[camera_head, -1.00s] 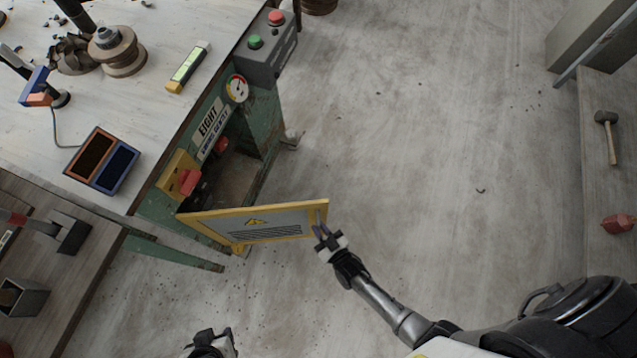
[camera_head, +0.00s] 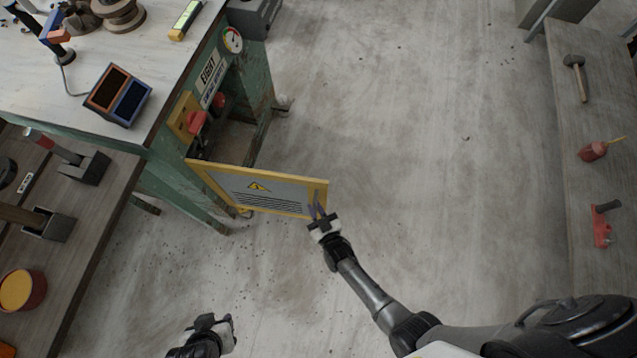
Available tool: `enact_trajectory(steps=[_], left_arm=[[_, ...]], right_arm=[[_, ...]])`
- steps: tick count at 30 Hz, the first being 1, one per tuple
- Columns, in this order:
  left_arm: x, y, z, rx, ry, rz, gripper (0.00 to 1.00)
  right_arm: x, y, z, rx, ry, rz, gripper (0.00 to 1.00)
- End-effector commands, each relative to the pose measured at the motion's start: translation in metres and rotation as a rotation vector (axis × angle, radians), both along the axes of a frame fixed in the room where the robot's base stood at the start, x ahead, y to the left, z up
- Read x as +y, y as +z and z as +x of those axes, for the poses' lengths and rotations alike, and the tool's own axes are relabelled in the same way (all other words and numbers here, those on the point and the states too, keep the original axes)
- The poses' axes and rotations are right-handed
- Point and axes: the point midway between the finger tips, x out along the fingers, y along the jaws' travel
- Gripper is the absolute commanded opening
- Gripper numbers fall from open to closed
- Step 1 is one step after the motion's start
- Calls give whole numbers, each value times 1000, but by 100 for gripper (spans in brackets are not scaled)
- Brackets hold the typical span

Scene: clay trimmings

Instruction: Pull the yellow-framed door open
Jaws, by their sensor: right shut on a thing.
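The yellow-framed door (camera_head: 262,187) has a grey panel with a warning triangle and vent slots. It stands swung out from the green cabinet under the workbench, so the dark inside shows. Its hinge side is at the left, by the cabinet. My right gripper (camera_head: 317,214) is shut on the door's handle at its free right edge; the fingers hide most of the handle. My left gripper (camera_head: 222,322) is at the bottom of the view, apart from the door, and its fingers are too small to judge.
The green workbench (camera_head: 180,95) carries a red and blue two-part box (camera_head: 118,95). Red knobs (camera_head: 197,121) and a gauge (camera_head: 232,39) sit on the cabinet front. A shelf with tools (camera_head: 590,110) stands at the right. The floor between is clear.

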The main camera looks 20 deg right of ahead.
Motion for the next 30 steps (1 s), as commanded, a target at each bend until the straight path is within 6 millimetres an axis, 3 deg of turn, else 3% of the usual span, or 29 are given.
enact_trajectory(steps=[14,15,21,30], left_arm=[[-1,0,1,-2,1,-4,43],[-1,0,1,-3,1,-3,43],[1,0,1,-3,-3,4,43],[3,1,1,-2,-7,9,43]], right_arm=[[2,-4,0,11,0,-7,0],[2,-4,0,11,1,-7,18],[1,-2,1,7,-1,-3,37],[1,-1,-1,4,-3,-1,39]])
